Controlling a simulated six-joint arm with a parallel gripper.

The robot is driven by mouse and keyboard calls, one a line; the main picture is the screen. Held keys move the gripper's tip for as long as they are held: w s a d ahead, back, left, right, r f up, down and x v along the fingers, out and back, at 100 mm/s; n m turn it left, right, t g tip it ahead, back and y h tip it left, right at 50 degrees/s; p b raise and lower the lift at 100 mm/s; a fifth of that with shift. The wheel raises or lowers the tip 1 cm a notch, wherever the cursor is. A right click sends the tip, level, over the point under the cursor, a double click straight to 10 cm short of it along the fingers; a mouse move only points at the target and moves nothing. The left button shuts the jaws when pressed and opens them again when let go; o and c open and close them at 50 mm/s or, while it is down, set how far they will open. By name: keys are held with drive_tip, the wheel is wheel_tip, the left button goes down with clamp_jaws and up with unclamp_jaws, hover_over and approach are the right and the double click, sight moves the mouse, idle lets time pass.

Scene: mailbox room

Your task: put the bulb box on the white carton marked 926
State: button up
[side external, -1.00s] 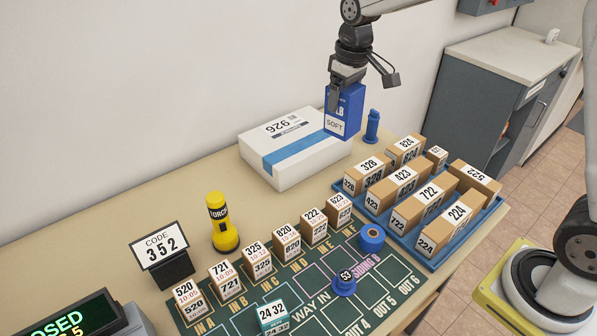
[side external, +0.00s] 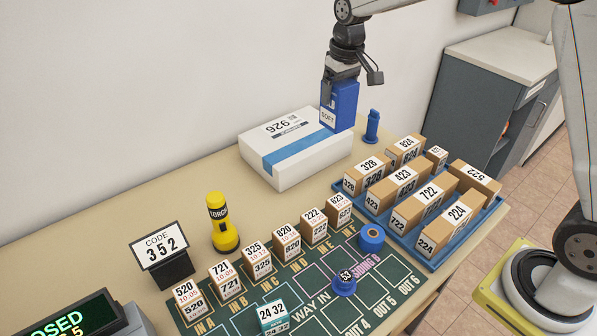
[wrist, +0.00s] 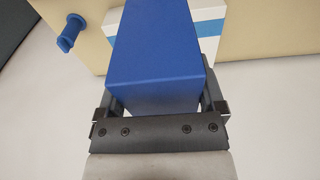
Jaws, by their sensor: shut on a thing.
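The bulb box (side external: 342,108) is blue with a white label reading SOFT. My gripper (side external: 340,88) is shut on it and holds it upright over the right end of the white carton (side external: 275,155). I cannot tell whether the box's bottom touches the carton top. In the wrist view the box (wrist: 155,60) fills the space between the fingers of my gripper (wrist: 158,100), and the carton (wrist: 207,22) shows partly behind it.
A blue post-like object (side external: 372,126) stands just right of the carton. A blue tray (side external: 432,262) with several brown numbered boxes is farther right. A yellow torch (side external: 222,222) stands in front of the carton. A green mat (side external: 300,290) holds several small boxes.

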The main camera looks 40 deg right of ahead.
drive_tip(key=w+f, duration=0.7)
drive_tip(key=w, duration=0.2)
drive_tip(key=shift+w+d+f, duration=0.15)
drive_tip(key=shift+w+f, duration=0.15)
drive_tip(key=shift+w+f, duration=0.1)
drive_tip(key=shift+w+f, duration=0.15)
drive_tip(key=shift+f, duration=1.55)
drive_tip(key=shift+f, duration=0.15)
drive_tip(key=o, duration=1)
